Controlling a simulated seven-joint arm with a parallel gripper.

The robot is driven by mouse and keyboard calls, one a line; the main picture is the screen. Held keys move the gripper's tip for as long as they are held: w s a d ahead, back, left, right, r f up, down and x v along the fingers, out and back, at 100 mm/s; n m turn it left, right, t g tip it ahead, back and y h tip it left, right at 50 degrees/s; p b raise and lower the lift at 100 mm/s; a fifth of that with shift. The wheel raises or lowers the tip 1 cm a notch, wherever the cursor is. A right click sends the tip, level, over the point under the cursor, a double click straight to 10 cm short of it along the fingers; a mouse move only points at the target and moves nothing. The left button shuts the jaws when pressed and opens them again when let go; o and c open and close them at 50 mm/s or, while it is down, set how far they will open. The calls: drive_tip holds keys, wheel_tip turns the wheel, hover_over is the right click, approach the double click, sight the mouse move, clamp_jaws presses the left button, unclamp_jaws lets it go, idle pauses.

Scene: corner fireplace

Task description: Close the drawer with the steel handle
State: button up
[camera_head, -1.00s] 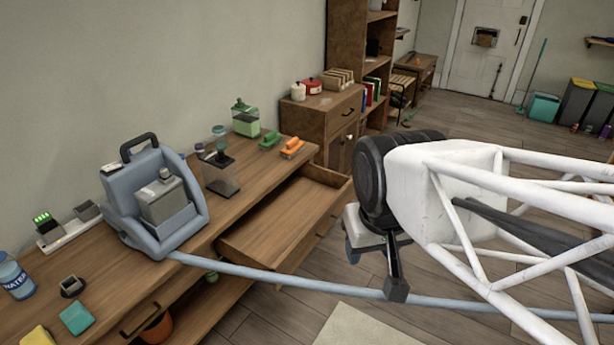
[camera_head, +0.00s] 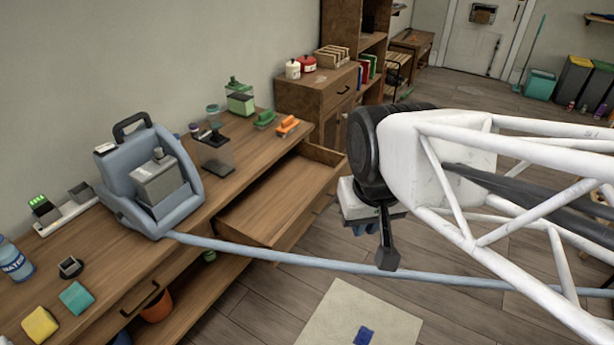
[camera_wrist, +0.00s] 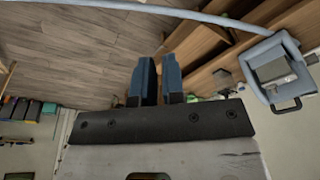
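A wooden drawer (camera_head: 283,203) stands pulled far out of the long workbench (camera_head: 100,262) in the head view. It looks empty. Its front faces away from the head camera, so I cannot make out its handle. My gripper (camera_head: 366,229) is to the right of the drawer's front, apart from it, and partly hidden by my wrist. In the wrist view, the two blue fingers of my gripper (camera_wrist: 159,60) have a narrow gap with nothing between them. Wooden drawer and bench parts show there beyond the fingers, to the right.
Another bench drawer has a dark handle (camera_head: 140,299). A pale mat (camera_head: 330,325) lies on the floor. A cabinet (camera_head: 305,100) stands beyond the bench.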

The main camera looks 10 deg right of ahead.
sight(316, 201)
drive_tip(key=shift+w+f, duration=0.2)
drive_tip(key=shift+w, duration=0.1)
clamp_jaws()
drive_tip(key=w+f+m+g+y, duration=0.1)
drive_tip(key=w+f+m+y, duration=0.3)
drive_tip(key=w+f, duration=0.3)
drive_tip(key=w+d+f+m+y, duration=0.1)
drive_tip(key=w+f+m+y, duration=0.35)
drive_tip(key=w, duration=0.55)
drive_tip(key=w+f+m+g+y, duration=0.1)
drive_tip(key=w+f+m+y, duration=0.3)
drive_tip(key=w+f, duration=0.3)
drive_tip(key=w+d+f+m+t, duration=0.6)
drive_tip(key=d+f+m, duration=0.1)
drive_tip(key=f, duration=0.5)
drive_tip(key=w+d+f+m+t, duration=0.6)
drive_tip(key=d+f, duration=0.3)
drive_tip(key=f, duration=0.3)
drive_tip(key=shift+w+d+f+m, duration=0.35)
drive_tip(key=shift+w+m, duration=0.2)
drive_tip(key=shift+w, duration=0.2)
drive_tip(key=shift+w+a, duration=0.1)
drive_tip(key=shift+r+x, duration=0.1)
drive_tip(key=shift+x, duration=3.35)
drive_tip(key=shift+r+x, duration=0.15)
drive_tip(key=shift+x, duration=3.25)
drive_tip(key=shift+w, duration=0.1)
